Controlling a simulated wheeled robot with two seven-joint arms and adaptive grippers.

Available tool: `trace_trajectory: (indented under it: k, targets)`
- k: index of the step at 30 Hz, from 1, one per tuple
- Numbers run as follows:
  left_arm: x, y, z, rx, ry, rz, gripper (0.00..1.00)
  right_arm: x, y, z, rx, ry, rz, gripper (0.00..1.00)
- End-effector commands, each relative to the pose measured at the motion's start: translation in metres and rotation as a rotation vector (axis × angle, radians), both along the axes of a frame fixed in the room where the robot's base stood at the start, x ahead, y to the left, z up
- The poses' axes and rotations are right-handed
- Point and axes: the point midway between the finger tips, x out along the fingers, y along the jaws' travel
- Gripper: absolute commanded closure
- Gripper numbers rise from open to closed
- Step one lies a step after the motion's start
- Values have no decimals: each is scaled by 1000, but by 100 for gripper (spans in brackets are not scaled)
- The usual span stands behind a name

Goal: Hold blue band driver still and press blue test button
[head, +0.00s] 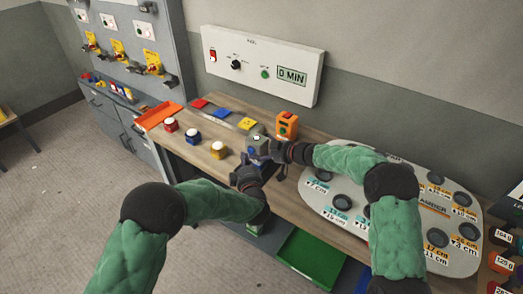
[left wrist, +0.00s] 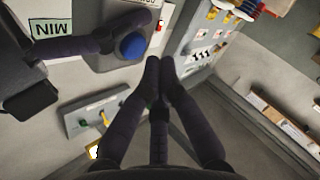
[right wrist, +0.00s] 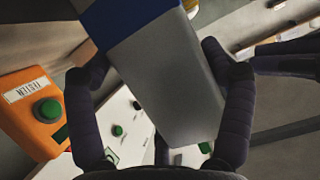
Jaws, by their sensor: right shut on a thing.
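The driver (head: 258,146) is a grey block with a blue band, held above the wooden bench in the head view. My right gripper (head: 270,150) is shut on it; the right wrist view shows its fingers on both sides of the grey body (right wrist: 170,85), with the blue band (right wrist: 120,18) at the top. In the left wrist view a round blue button (left wrist: 132,46) stands on the driver's grey face. My left gripper (left wrist: 159,66) is shut and empty, its fingertips beside the button; I cannot tell whether they touch. In the head view it (head: 250,176) is just below the driver.
An orange box with a green button (head: 286,124) stands behind the driver. Red (head: 170,125), blue (head: 193,136) and yellow (head: 218,150) based white-topped pieces stand at left. A grey board with round recesses (head: 340,180) is at right, a green tray (head: 310,258) in front.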

Motion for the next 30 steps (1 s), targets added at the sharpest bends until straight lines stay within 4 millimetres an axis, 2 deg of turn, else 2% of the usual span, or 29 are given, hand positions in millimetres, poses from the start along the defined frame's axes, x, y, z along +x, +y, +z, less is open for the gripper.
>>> trace_trajectory:
  k: [15,25,26,27,28,30]
  targets:
    - [-35,26,0,-1,1,1,100,-1,0,-2,-1,4,0,66]
    - [-39,28,-1,-1,0,-1,100,-1,0,-2,-1,4,0,66]
    - [-39,28,-1,0,1,-1,100,-1,0,-2,-1,4,0,16]
    - [-39,28,-1,0,1,-1,100,-1,0,-2,-1,4,0,4]
    - [-39,28,-1,-1,0,-1,100,-1,0,-2,0,3,0,0]
    - [-39,28,-1,0,1,-1,100,0,0,-2,-1,2,1,0]
